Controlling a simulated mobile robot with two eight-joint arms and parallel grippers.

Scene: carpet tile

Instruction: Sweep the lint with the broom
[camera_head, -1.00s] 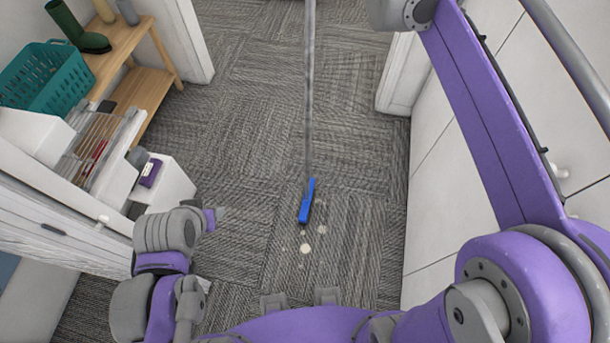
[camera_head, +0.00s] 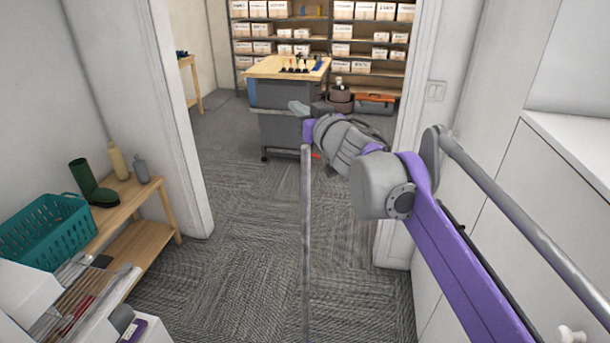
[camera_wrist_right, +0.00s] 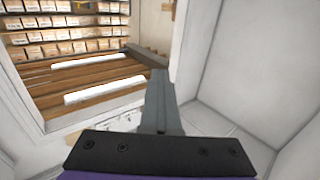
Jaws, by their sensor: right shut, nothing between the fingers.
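The broom's long grey handle (camera_head: 306,240) runs up the middle of the head view, its top end just below my right gripper. The broom's blue head and the lint are outside both current views. My right gripper (camera_head: 300,108) is at the end of the arm reaching in from the right, above the handle's top in the picture. Its fingers (camera_wrist_right: 160,103) are shut and empty. I cannot tell how far the fingers are from the handle, and the handle does not show in the right wrist view. My left gripper is not in view.
A grey cart (camera_head: 283,95) with a wooden top stands beyond the doorway, before shelves of boxes (camera_head: 356,38). White cabinets (camera_head: 545,190) line the right.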

